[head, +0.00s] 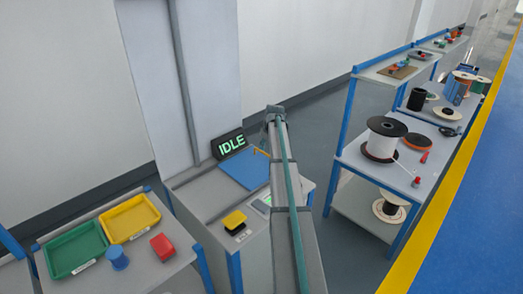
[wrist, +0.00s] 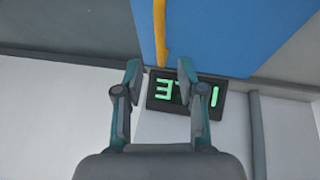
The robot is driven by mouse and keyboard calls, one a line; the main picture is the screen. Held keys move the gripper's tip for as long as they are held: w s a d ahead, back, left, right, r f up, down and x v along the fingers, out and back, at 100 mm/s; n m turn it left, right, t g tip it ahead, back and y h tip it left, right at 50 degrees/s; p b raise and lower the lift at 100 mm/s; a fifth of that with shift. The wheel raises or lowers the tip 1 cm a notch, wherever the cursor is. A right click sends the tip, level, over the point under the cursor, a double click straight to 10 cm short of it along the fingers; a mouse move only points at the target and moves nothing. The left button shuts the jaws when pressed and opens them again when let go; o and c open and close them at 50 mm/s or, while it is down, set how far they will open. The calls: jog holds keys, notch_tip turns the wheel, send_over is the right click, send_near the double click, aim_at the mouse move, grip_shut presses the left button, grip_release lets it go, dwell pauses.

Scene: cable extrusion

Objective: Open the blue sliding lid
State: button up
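The blue sliding lid (head: 243,171) lies flat on top of a grey machine, beside the display reading IDLE. A thin yellow-orange handle (head: 261,152) shows at its right side, next to my arm. In the wrist view the lid (wrist: 225,35) fills the top right, and the handle (wrist: 160,32) runs down from the top edge. My gripper (wrist: 160,68) is open and empty. In the head view my arm covers part of the machine, and the fingers cannot be made out.
The display (head: 231,144) stands at the lid's back edge; it appears upside down in the wrist view (wrist: 185,93). A yellow button box (head: 234,222) sits on the machine front. A left table holds green (head: 77,249) and yellow trays (head: 130,217). Shelves with spools (head: 386,137) stand right.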

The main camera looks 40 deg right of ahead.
aim_at(264, 153)
jog(key=p+x, duration=0.1)
jog(key=x, duration=0.5)
jog(key=shift+w+f+p, duration=0.15)
jog(key=shift+f+p, duration=0.1)
jog(key=shift+p, duration=0.05)
grip_shut()
